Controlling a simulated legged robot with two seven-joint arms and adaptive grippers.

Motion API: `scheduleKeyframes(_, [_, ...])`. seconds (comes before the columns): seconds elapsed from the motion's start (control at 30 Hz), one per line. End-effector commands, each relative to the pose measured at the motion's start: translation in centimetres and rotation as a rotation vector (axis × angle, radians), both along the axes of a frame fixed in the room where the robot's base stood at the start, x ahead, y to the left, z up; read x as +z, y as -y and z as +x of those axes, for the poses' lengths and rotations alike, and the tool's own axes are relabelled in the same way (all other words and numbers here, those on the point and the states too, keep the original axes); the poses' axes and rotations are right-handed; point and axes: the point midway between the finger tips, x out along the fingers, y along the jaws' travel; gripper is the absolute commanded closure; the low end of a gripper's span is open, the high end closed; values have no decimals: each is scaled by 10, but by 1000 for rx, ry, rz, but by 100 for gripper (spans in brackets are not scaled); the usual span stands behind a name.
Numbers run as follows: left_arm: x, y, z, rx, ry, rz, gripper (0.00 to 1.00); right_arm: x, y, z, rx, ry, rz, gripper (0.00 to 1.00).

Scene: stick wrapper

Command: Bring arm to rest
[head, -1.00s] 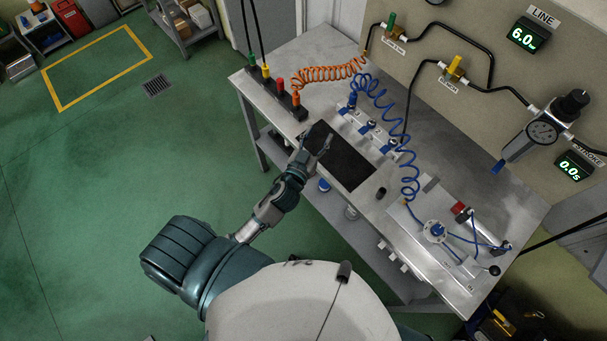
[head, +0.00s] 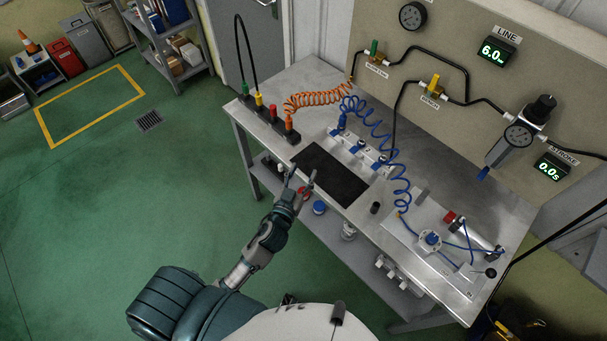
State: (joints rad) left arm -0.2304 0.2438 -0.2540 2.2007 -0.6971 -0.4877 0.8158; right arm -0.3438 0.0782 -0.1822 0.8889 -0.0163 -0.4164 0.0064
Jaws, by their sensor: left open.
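My left arm comes up from the lower left in the head view. My left gripper (head: 300,184) is open and empty, its fingers pointing up toward the black mat (head: 331,175) at the bench's front edge. The fingertips overlap the mat's near left edge in the picture; I cannot tell how high they are above it. My right gripper is not in view.
The metal workbench (head: 447,205) carries a coiled blue hose (head: 384,137), a coiled orange hose (head: 318,98), a row of coloured plugs (head: 268,115) and a plate-mounted pneumatic assembly (head: 431,239). A gauge panel (head: 440,25) stands behind. Green floor (head: 120,200) at left is clear.

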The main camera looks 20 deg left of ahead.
Motion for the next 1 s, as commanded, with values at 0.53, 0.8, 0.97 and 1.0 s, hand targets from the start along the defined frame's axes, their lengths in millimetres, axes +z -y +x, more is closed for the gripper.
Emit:
scheduleKeyframes(0.53, [-29,4,4,-3,-58,21,46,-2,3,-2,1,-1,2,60])
scheduleKeyframes(0.8, [-228,-8,-16,-35,-437,110,46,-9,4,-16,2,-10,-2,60])
scheduleKeyframes(0.97, [-351,-15,-72,-66,-687,154,46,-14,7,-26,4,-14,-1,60])
scheduleKeyframes(1.0, [-379,-17,-91,-74,-748,161,46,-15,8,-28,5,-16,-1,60])
